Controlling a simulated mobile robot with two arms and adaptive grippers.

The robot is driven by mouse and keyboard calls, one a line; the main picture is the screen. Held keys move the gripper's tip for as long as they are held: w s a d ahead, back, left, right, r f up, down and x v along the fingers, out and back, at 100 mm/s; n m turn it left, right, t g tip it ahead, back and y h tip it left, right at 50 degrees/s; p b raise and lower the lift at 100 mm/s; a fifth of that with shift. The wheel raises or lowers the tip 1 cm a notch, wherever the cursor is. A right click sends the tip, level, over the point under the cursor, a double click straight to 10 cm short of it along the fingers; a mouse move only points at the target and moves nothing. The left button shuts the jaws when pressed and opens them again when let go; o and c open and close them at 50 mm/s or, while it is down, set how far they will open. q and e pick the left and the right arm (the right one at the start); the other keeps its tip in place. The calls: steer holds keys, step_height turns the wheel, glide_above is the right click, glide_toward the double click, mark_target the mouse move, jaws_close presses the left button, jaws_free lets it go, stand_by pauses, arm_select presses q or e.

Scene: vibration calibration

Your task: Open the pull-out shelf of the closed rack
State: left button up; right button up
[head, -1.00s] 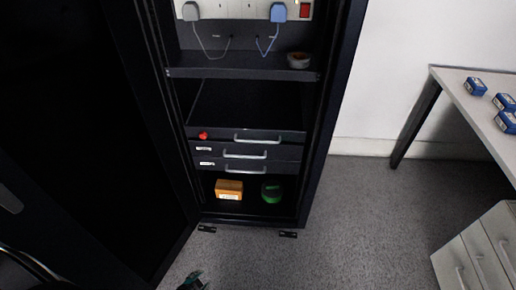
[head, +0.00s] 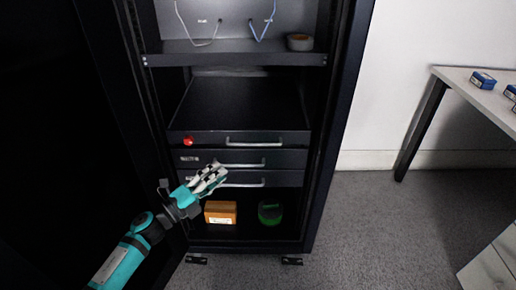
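The black rack (head: 330,150) stands with its door (head: 70,120) swung open at the left. Inside it, the pull-out shelf (head: 205,140) is pushed in, with a red button (head: 188,141) at its left and a silver bar handle (head: 267,142) on its front. My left gripper (head: 223,172) is in front of the lower drawers, below and left of that handle. Its fingers look apart, with nothing seen between them, and point up and right. It covers part of the bottom drawer's front. My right gripper is not in view.
Two drawers with bar handles (head: 242,164) sit below the shelf. An orange box (head: 221,212) and a green round item (head: 270,213) lie at the rack's bottom. A tape roll (head: 300,42) lies on the upper shelf. A table (head: 465,85) stands right; floor (head: 375,235) between is clear.

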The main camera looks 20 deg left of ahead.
arm_select(q)
glide_toward(259, 145)
steer(key=x, duration=0.3)
steer(key=shift+b+x, duration=0.7)
steer(key=shift+x, duration=2.9)
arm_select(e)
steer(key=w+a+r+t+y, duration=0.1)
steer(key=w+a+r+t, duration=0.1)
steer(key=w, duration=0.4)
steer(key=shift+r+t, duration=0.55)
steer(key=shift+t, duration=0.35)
arm_select(q)
steer(key=shift+w+a+f, duration=0.1)
steer(key=shift+a+f, duration=0.05)
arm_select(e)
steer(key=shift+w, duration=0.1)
arm_select(q)
jaws_close()
steer(key=shift+f, duration=0.1)
